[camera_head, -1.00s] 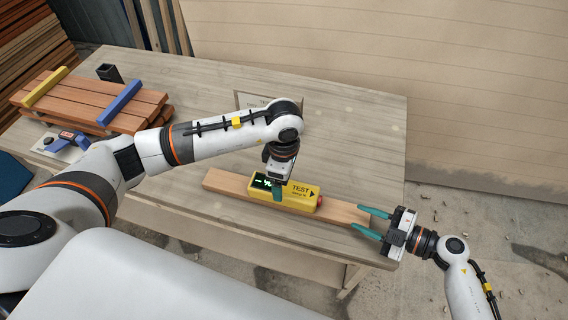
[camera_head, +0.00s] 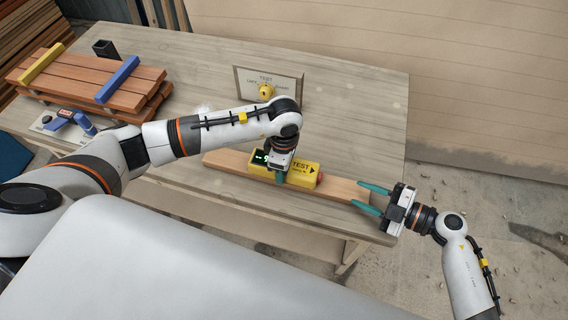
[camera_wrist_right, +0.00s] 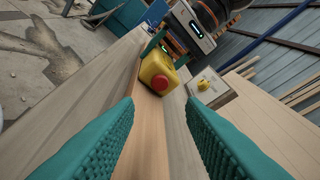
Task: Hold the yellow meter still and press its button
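The yellow meter (camera_head: 298,171) lies on a wooden board (camera_head: 232,162) on the table, with a dark display at its left and "TEST" printed on it. Its red button (camera_wrist_right: 159,83) is on its right end and faces my right wrist camera. My left gripper (camera_head: 280,178) points down at the meter's left part, by the display; its fingers are mostly hidden, so I cannot tell whether they grip the meter. My right gripper (camera_head: 366,197) is open and empty, at the board's right end, apart from the button and pointing toward it.
A sign (camera_head: 268,86) with a yellow knob stands at the back of the table. Stacked planks (camera_head: 92,88) with yellow and blue bars lie at the left, near a blue tool (camera_head: 72,118) and a black holder (camera_head: 106,49).

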